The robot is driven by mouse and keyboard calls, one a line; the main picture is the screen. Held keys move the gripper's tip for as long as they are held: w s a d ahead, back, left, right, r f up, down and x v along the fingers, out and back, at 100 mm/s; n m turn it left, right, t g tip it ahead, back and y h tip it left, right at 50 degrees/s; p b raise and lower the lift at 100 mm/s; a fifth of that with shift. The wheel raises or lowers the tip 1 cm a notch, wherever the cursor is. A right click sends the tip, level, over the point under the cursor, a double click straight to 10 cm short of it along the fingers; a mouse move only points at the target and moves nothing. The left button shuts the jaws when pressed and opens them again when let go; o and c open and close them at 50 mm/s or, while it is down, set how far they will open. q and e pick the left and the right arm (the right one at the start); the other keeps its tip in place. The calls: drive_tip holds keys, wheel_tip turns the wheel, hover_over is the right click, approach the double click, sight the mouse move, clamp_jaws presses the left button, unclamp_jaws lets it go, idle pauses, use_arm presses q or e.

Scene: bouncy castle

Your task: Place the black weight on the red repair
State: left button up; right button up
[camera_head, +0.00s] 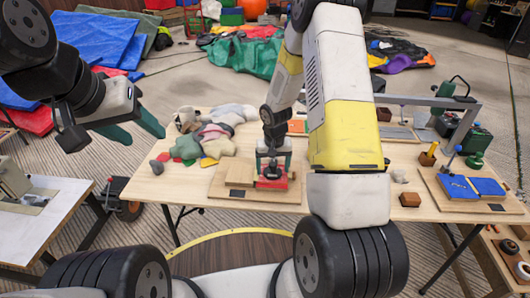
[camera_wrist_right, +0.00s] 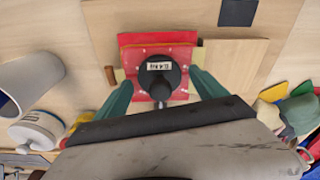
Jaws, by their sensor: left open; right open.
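The black weight (camera_wrist_right: 158,76) is round with a knob and a pale label. It rests on the red repair (camera_wrist_right: 130,56), a red patch on a wooden board (camera_head: 220,188). In the head view the weight (camera_head: 271,173) and the red repair (camera_head: 264,184) sit near the front middle of the table. My right gripper (camera_wrist_right: 160,90) is open, with its green fingers on either side of the weight and apparently not touching it. It shows in the head view over the weight (camera_head: 272,158). My left gripper (camera_head: 138,130) is open and empty, in the air left of the table.
A pile of coloured cloth pieces (camera_head: 205,135) lies left of the board. A metal frame with a green clamp (camera_head: 455,95) stands behind.

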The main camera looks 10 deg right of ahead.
wheel_tip(320, 180, up, 12)
drive_tip(key=s, duration=0.1)
wheel_tip(320, 180, up, 10)
drive_tip(key=r+t, duration=0.1)
hover_over(273, 174)
drive_tip(key=s, duration=0.5)
drive_tip(key=s+a+r+t+y, duration=0.1)
drive_tip(key=s+r+t, duration=0.1)
drive_tip(key=s+r, duration=0.4)
drive_tip(key=s+a+r+n+t+y, duration=0.1)
drive_tip(key=s+r, duration=0.5)
drive_tip(key=s, duration=0.6)
drive_tip(key=shift+r+n+t, duration=0.3)
drive_tip(key=shift+r+t, duration=0.05)
drive_tip(key=shift+t, duration=0.05)
